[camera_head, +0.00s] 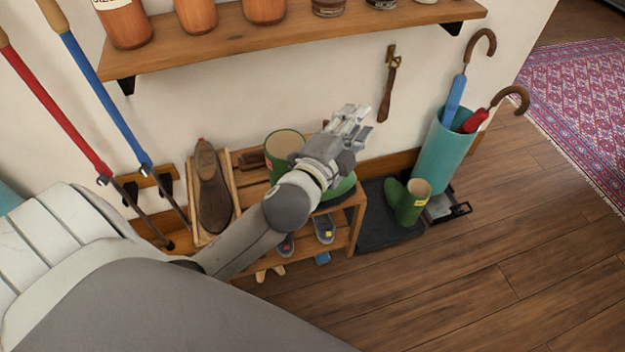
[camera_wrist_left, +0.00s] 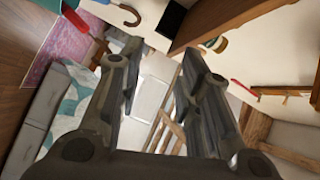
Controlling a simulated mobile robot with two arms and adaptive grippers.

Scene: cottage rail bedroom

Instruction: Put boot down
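One green boot (camera_head: 284,146) stands upright on the wooden shoe rack (camera_head: 355,200); my left arm and gripper hide part of it, and green shows below the wrist. Another, smaller-looking green boot (camera_head: 408,203) stands on a dark mat (camera_head: 375,232) to the right of the rack. My left gripper (camera_head: 350,122) is over the rack's right part, in front of the boot there in the picture. In the left wrist view the gripper's two fingers (camera_wrist_left: 160,62) are apart with nothing between them. My right gripper is not in view.
A teal umbrella stand (camera_head: 440,157) is right of the mat. A wall shelf (camera_head: 290,38) with jars runs above the rack. A shoehorn (camera_head: 388,90) hangs on the wall. Long-handled tools (camera_head: 65,110) lean at left. The wooden floor (camera_head: 480,280) in front is clear.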

